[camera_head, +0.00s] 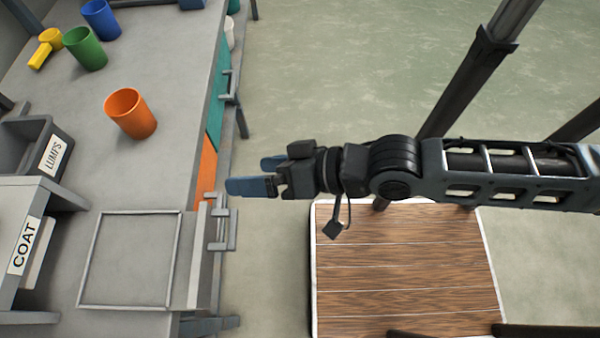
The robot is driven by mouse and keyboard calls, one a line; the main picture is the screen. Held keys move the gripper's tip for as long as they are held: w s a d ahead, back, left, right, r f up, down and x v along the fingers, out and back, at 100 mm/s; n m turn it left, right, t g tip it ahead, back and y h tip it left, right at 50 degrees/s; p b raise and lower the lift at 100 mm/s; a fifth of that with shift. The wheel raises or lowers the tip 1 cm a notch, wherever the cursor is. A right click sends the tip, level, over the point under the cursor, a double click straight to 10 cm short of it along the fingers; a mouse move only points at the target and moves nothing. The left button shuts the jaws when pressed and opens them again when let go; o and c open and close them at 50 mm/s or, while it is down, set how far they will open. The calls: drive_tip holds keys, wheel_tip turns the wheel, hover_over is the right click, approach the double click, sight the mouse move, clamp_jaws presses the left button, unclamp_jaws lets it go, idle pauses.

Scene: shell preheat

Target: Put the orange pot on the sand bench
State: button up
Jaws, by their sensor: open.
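The orange pot (131,113) stands upright on the grey bench (160,60) at the left, towards the bench's right edge. No label in view reads sand, so I cannot tell which surface is the sand bench. My gripper (246,174) is open and empty, reaching in from the right with its blue fingers pointing left. In the picture it is to the right of and below the pot, apart from it, just outside the bench edge.
Green (85,48) and blue (100,19) pots and a yellow handled object (46,47) stand farther back. A LUMPS bin (62,143), a COAT stand (12,215) and a square frame (135,213) are nearer. A wood-planked surface (405,270) lies below my arm.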

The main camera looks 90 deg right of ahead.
drive_tip(key=s+a+r+n+t+y, duration=0.1)
drive_tip(key=s+a+r+n, duration=0.3)
drive_tip(key=n, duration=0.6)
wheel_tip(320, 180, up, 3)
drive_tip(key=shift+s+a+r+t+y, duration=0.1)
drive_tip(key=shift+s+a+t+y, duration=0.25)
drive_tip(key=shift+s, duration=0.8)
